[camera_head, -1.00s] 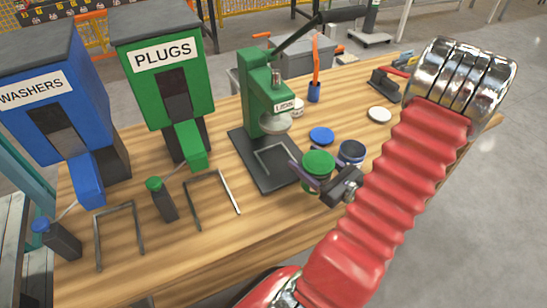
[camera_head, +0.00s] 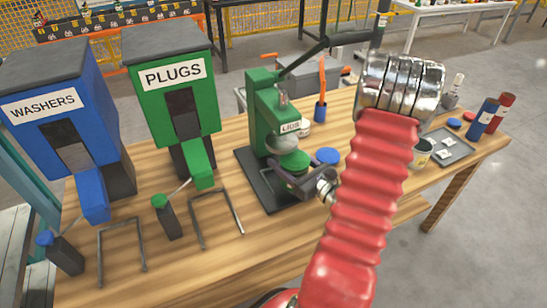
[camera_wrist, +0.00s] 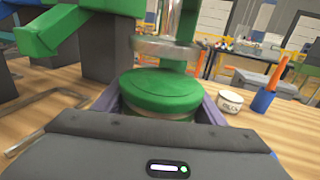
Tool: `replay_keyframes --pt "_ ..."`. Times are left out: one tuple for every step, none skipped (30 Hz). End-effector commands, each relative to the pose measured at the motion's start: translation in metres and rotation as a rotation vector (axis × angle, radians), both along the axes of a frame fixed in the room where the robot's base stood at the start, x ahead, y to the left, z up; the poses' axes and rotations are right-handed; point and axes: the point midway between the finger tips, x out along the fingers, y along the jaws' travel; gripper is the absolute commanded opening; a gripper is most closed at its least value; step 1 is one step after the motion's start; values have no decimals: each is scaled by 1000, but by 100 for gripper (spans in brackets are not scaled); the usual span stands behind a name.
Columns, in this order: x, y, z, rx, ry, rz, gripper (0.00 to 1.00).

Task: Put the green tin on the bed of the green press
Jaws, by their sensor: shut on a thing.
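My gripper (camera_head: 293,180) is shut on the green tin (camera_head: 295,162), with its fingers on either side of the tin. In the wrist view the tin's green lid (camera_wrist: 160,90) shows between the fingers. The green press (camera_head: 262,115) stands on the bench, its label reading LIDS. Its dark bed (camera_head: 256,184) lies below the round press head (camera_head: 283,142). The tin is over the front right part of the bed, close to the head and slightly below or in front of it. I cannot tell whether the tin touches the bed.
A blue lid (camera_head: 327,156) lies right of the press. The green PLUGS dispenser (camera_head: 181,105) and blue WASHERS dispenser (camera_head: 55,120) stand to the left, with metal brackets in front. A blue cup (camera_head: 320,110) holding an orange tool is behind. A grey tray (camera_head: 452,155) is at right.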

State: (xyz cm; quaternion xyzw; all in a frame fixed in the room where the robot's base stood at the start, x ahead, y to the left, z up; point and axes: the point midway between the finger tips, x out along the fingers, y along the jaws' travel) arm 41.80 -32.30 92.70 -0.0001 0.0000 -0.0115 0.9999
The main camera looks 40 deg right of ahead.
Motion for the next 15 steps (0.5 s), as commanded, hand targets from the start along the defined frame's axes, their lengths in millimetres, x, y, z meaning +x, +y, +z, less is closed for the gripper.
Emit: replay_keyframes --pt "9 1 0 -1 -1 4 41" --pt "14 1 0 -1 -1 4 41" --pt "20 0 0 -2 0 3 41" --pt "25 1 0 -1 0 4 41" --pt "30 0 0 0 0 3 41" --pt "36 0 0 0 0 4 41" --pt "40 0 0 0 -1 3 41" --pt "43 -1 0 0 -1 2 41" --pt "48 0 0 0 0 2 41" --pt "50 -1 0 0 0 2 41" --pt "51 -1 0 0 0 1 41" --pt "53 -2 0 0 0 -1 41" --pt "53 -2 0 -1 0 -2 41" --pt "54 -2 0 0 0 -2 41" --pt "53 -2 0 0 0 -2 41"
